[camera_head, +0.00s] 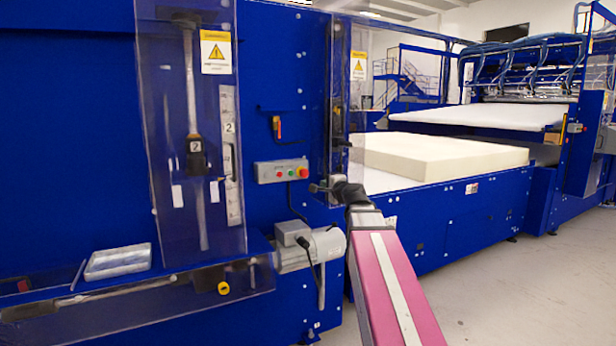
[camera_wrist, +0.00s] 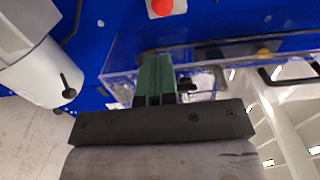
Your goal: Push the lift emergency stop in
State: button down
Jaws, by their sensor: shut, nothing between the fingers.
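A grey control box (camera_head: 281,171) is fixed to the blue machine wall, with a red button (camera_head: 303,172) at its right end. In the wrist view a red button (camera_wrist: 161,7) on a light box is partly cut off at the top edge. My gripper (camera_head: 316,187) is just below and right of the box in the head view. In the wrist view its green fingers (camera_wrist: 155,60) are together and empty, apart from the red button. Whether the button is in or out cannot be told.
A grey motor (camera_head: 325,243) juts out below the box and shows in the wrist view (camera_wrist: 40,78). A clear guard panel (camera_head: 345,100) stands close right of the box. A foam block (camera_head: 440,155) lies on the machine bed further right.

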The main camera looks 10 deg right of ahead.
aim_at(306, 174)
jog(key=shift+r, duration=0.1)
dwell(0.3)
jog(key=x, duration=1.4)
